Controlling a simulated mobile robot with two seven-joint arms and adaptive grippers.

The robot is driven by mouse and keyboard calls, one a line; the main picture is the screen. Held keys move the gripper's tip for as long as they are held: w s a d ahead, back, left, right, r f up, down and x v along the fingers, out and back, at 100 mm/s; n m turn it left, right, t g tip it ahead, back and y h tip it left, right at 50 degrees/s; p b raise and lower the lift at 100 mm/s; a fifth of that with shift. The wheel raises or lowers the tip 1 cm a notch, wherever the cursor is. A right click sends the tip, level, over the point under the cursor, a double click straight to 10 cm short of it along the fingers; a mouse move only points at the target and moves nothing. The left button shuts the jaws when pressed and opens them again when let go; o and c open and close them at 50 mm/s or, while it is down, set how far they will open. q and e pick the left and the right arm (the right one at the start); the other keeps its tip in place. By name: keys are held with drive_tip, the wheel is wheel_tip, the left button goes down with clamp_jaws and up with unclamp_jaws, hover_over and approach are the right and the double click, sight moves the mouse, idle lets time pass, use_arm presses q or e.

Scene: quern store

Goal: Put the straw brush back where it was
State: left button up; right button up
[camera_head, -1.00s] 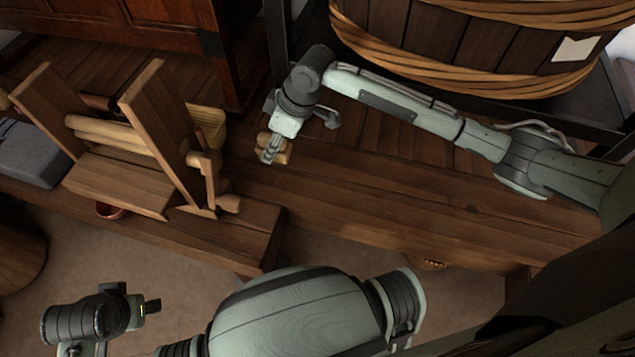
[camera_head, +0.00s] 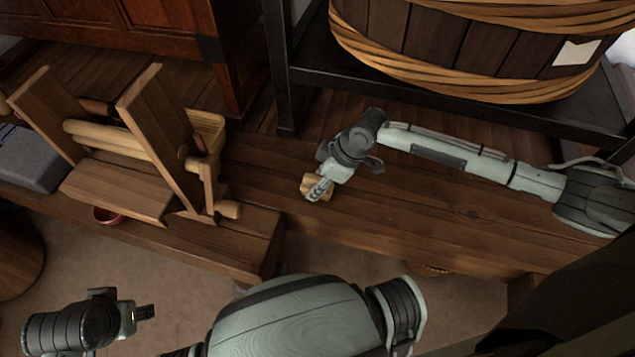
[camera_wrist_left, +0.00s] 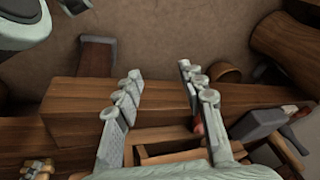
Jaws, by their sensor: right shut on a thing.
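The straw brush (camera_head: 308,184) is a small tan bundle in my right gripper (camera_head: 318,190), which is shut on it over the wooden bench (camera_head: 400,205). The gripper hides part of the brush. I cannot tell whether the brush touches the bench. A tan thing, probably the brush, also shows at the lower left of the left wrist view (camera_wrist_left: 38,167). My left gripper (camera_head: 147,312) is in front of the bench at the lower left. In the left wrist view its fingers (camera_wrist_left: 160,82) are wide apart with nothing between them.
A wooden frame with rollers and a crank (camera_head: 165,135) stands on the bench's left part. A grey block (camera_head: 30,158) lies left of it and a red bowl (camera_head: 107,214) shows below. A large bound tub (camera_head: 470,45) stands on a black rack (camera_head: 420,95) behind. The bench's right part is clear.

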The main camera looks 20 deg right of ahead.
drive_tip(key=o, duration=0.7)
use_arm(q)
drive_tip(key=shift+s+a+f, duration=0.1)
drive_tip(key=shift+s+f, duration=0.1)
drive_tip(key=shift+f, duration=0.1)
use_arm(e)
drive_tip(key=o, duration=0.4)
drive_tip(key=shift+r, duration=0.15)
use_arm(q)
drive_tip(key=x, duration=0.1)
drive_tip(key=p+x, duration=0.1)
drive_tip(key=x, duration=0.2)
drive_tip(key=shift+s+d+p, duration=0.15)
drive_tip(key=shift+d+p, duration=0.2)
drive_tip(key=shift+d, duration=0.1)
use_arm(e)
drive_tip(key=v, duration=1.2)
